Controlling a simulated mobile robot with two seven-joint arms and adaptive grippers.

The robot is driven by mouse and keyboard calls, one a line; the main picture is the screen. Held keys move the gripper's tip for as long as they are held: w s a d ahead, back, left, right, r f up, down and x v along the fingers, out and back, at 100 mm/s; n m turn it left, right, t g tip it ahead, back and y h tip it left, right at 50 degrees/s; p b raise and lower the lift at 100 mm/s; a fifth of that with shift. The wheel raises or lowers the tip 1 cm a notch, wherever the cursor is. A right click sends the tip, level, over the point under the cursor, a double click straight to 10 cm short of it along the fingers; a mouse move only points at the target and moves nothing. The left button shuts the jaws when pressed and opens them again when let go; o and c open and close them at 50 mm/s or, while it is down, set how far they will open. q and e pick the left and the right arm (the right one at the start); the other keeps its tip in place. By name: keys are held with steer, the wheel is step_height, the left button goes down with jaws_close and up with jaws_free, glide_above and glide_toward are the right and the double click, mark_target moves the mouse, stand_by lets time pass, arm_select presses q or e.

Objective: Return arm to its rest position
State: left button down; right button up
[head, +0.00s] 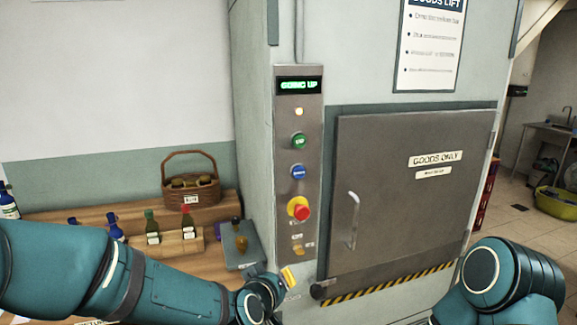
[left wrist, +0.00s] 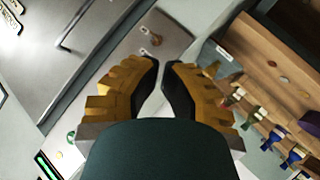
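My left arm reaches in from the left in the head view, and its gripper (head: 287,277) is low in front of the lift's control panel (head: 297,170), apart from the buttons. In the left wrist view the yellow and black fingers (left wrist: 162,68) have their tips drawn together, with nothing held between them. My right arm shows at the lower right of the head view, but its gripper is out of the picture. The panel's display (head: 299,86) reads "GOING UP" in green. The lift door (head: 408,190) is shut.
Left of the lift, a wooden counter holds a wicker basket (head: 190,178), small bottles (head: 152,227) on a stepped rack and a grey tray (head: 240,258) with an amber bottle. The door handle (head: 353,220) sticks out. Open floor (head: 515,220) lies at the right.

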arm_select(q)
steer(key=s+a+f+g+y, duration=0.1)
steer(key=s+a+f+g, duration=0.15)
steer(key=f, duration=0.65)
steer(key=s+a+f+g, duration=0.2)
steer(key=s+f, duration=0.1)
steer(key=f, duration=0.6)
steer(key=s+a+f+m+g, duration=0.1)
steer(key=s+a+f+g, duration=0.1)
steer(key=s+f, duration=0.5)
steer(key=s+a+f+g, duration=0.2)
steer(key=s+f+g, duration=0.1)
steer(key=s+f, duration=0.4)
steer(key=shift+s+m, duration=0.2)
steer(key=shift+m, duration=0.2)
steer(key=shift+g, duration=0.25)
stand_by(2.4)
